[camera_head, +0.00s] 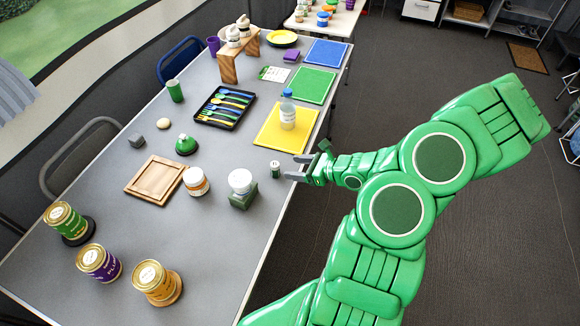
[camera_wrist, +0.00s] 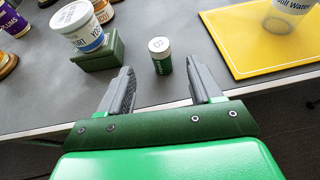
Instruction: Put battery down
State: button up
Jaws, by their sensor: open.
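The battery (camera_head: 275,169) is a small green cylinder with a pale top. It stands upright on the grey table (camera_head: 225,240) near its right edge. In the wrist view the battery (camera_wrist: 160,56) stands just beyond and between the fingertips, apart from both fingers. My gripper (camera_head: 299,168) reaches in from the right, over the table's edge. In the wrist view my gripper (camera_wrist: 160,80) has its jaws spread and holds nothing.
A white tub on a green block (camera_head: 243,199) stands left of the battery. A yellow board (camera_head: 275,133) with a water bottle (camera_head: 287,112) lies behind it. Another tub (camera_head: 196,181), a wooden frame (camera_head: 134,187) and several cans stand farther left. Bare table lies in front.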

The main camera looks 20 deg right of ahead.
jog(key=s+a+r+n+g+y, duration=0.2)
jog(key=a+r+n+g+y, duration=0.15)
jog(key=a+r+n, duration=0.7)
jog(key=s+a+r+n+g+h, duration=0.2)
jog(key=s+a+r+n+g, duration=0.5)
jog(key=s+a+r+n, duration=0.15)
jog(key=s+d+r+n+h, duration=0.2)
jog(key=s+r+n+h, duration=0.2)
jog(key=s, duration=0.5)
jog(key=s+d+r+n+g+h, duration=0.1)
jog(key=s+d+r+n+h, duration=0.2)
jog(key=s+r+h, duration=0.3)
jog(key=s+n, duration=0.1)
jog(key=s, duration=0.2)
jog(key=shift+s+r+n, duration=0.2)
jog(key=shift+r+n, duration=0.05)
jog(key=shift+n, duration=0.15)
